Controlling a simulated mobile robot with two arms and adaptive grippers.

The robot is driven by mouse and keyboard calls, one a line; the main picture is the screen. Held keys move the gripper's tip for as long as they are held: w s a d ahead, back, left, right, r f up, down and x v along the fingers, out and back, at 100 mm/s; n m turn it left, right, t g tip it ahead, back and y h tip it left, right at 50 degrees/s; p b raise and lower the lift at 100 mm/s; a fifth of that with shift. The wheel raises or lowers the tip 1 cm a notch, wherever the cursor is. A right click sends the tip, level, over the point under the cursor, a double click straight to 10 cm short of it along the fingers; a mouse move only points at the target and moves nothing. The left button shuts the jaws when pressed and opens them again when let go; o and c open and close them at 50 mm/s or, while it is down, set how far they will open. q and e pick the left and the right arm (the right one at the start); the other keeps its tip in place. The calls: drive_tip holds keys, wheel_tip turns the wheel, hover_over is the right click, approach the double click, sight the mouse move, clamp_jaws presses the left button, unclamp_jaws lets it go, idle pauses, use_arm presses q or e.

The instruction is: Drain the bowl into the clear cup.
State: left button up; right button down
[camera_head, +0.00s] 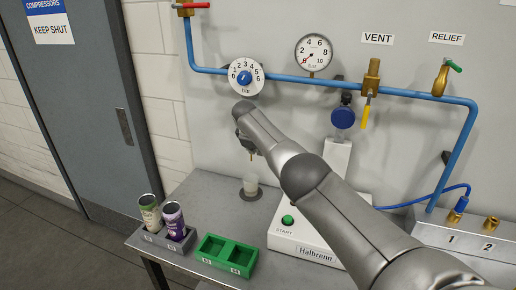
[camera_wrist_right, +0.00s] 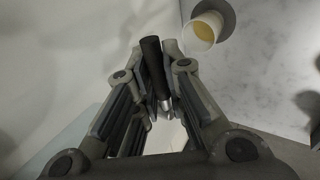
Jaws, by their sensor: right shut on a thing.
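The clear cup (camera_head: 250,188) stands on a dark disc on the metal table, below my right gripper. In the wrist view the cup (camera_wrist_right: 203,34) holds some amber liquid. My right gripper (camera_head: 249,152) is up near the wall, below the round dial. It is shut on a dark rod-like piece (camera_wrist_right: 152,62) with a silver tip, which shows between the fingers in the wrist view. I cannot make out the bowl; my right gripper and arm cover the space under the dial. My left gripper is not in view.
A white Halbrenn machine (camera_head: 308,243) with a green start button stands right of the cup. Two cans (camera_head: 172,222) sit in a grey holder beside an empty green tray (camera_head: 225,254). Blue pipe (camera_head: 300,79) with valves and gauges runs along the wall.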

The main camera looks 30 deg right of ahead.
idle(0.3)
drive_tip(key=c, duration=1.8)
unclamp_jaws()
drive_tip(key=shift+f, duration=0.1)
drive_tip(key=shift+o, duration=0.2)
drive_tip(key=v, duration=1.2)
drive_tip(key=shift+a, duration=0.1)
